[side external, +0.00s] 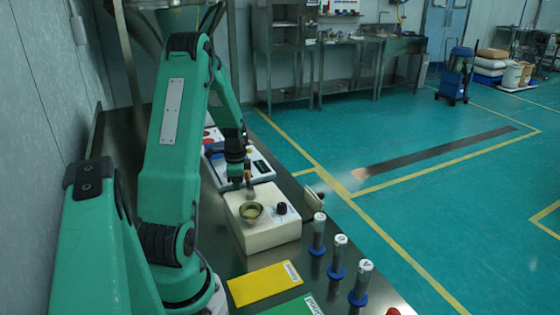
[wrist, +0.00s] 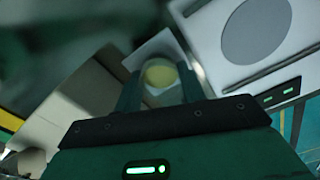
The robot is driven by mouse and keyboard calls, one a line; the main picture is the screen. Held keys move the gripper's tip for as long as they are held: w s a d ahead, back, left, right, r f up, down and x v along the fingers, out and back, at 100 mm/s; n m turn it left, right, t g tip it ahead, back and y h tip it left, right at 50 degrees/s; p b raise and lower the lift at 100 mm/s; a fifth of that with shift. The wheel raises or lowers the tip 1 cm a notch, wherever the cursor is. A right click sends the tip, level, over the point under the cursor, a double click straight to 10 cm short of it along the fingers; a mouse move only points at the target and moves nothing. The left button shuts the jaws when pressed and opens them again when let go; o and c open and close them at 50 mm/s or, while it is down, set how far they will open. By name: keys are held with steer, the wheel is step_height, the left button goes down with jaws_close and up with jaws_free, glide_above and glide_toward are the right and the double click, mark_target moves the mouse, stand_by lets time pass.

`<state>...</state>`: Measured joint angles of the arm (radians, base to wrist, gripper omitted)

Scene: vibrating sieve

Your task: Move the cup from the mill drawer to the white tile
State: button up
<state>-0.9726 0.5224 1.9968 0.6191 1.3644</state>
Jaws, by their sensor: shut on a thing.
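In the wrist view, my gripper (wrist: 158,92) is shut on the cup (wrist: 159,75), which shows as a round yellow shape between the two dark green fingers. A pale, squarish surface surrounds it; I cannot tell whether this is the drawer or the tile. In the side view, my gripper (side external: 239,180) points down at the back edge of the cream mill (side external: 272,237), beside a brownish upright thing (side external: 249,181). The cup cannot be made out there. I cannot identify the white tile for certain.
A white balance (side external: 262,163) stands behind the mill; its grey round pan (wrist: 256,30) shows in the wrist view. Labelled tubes on blue bases (side external: 318,235) stand at the right edge. A yellow plate (side external: 265,284) lies in front. Bare dark bench separates them.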

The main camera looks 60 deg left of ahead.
steer(key=o, duration=0.9)
step_height(320, 180, up, 12)
stand_by(0.7)
